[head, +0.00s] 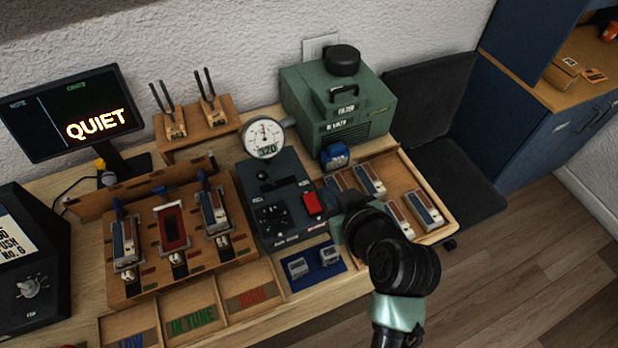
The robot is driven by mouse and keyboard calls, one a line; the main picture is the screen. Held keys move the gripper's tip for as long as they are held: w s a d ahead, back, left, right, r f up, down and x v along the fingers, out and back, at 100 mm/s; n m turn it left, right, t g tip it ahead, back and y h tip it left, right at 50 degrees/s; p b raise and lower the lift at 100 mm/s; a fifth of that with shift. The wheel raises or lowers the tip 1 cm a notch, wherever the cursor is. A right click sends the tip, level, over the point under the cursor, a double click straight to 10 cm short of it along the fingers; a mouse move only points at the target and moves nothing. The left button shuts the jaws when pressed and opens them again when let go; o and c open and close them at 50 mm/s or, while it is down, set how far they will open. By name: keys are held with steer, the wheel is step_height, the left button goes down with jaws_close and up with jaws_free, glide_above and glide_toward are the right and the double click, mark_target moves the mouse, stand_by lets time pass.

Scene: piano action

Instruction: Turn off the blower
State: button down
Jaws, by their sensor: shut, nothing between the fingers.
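A green box (335,108) with a black round cap, a handle and a grille stands against the wall; its small labels are hard to read, and it looks like the blower. In front of it is a dark control box (275,178) with a lever, a black knob (272,217) and a red rocker switch (312,205). A round gauge (264,138) showing 320 stands at its back. My gripper (340,205) is shut and empty, just right of the red switch. The fingertips are mostly hidden by my wrist, so I cannot tell whether they touch the box.
A monitor (70,112) reads QUIET. A wooden rack (190,262) holds several reed-like pieces at left. A tray (445,228) with several similar pieces lies right of my gripper. A blue pad (312,280) and labelled bins (190,312) line the front. A dark chair (440,100) stands at right.

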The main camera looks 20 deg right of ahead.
steer(key=shift+s+a+f+g, duration=0.1)
steer(key=shift+s+f+g, duration=0.05)
steer(key=shift+s+f, duration=0.35)
steer(key=shift+s+f+g, duration=0.15)
steer(key=shift+s+f, duration=0.1)
steer(key=shift+f, duration=0.35)
steer(key=p, duration=0.1)
glide_above(307, 194)
steer(key=s, duration=0.4)
step_height(307, 194, down, 6)
steer(key=shift+w+r, duration=0.1)
steer(key=shift+w, duration=0.05)
step_height(307, 194, down, 3)
steer(key=shift+w+r+p, duration=0.1)
steer(key=shift+r+p, duration=0.1)
steer(key=shift+p, duration=0.1)
steer(key=shift+w+f, duration=0.1)
steer(key=shift+f, duration=0.7)
